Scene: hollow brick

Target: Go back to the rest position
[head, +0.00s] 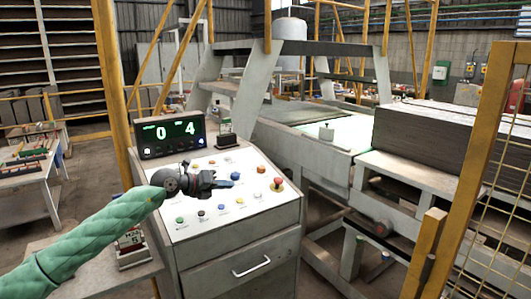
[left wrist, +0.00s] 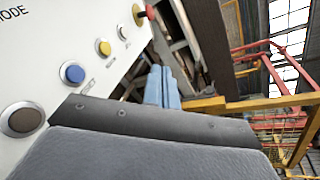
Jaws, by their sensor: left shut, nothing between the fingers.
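My left gripper (head: 231,182) is over the sloped white button panel of a control console (head: 190,220), its arm coming in from the lower left. Its blue-grey fingertips are together with nothing between them; they also show in the left wrist view (left wrist: 163,87). I cannot tell from the head view whether the fingers touch the panel. In the left wrist view a blue button (left wrist: 72,74), a yellow button (left wrist: 104,47) and a red one (left wrist: 142,13) show on the panel. My right gripper is in neither view.
A digital display (head: 171,136) reading 0 and 4 stands at the panel's back. Yellow posts (head: 110,80) and a mesh guard (head: 490,180) flank the console. A conveyor machine with a dark stack (head: 445,135) stands behind right. A table (head: 35,180) is at the left.

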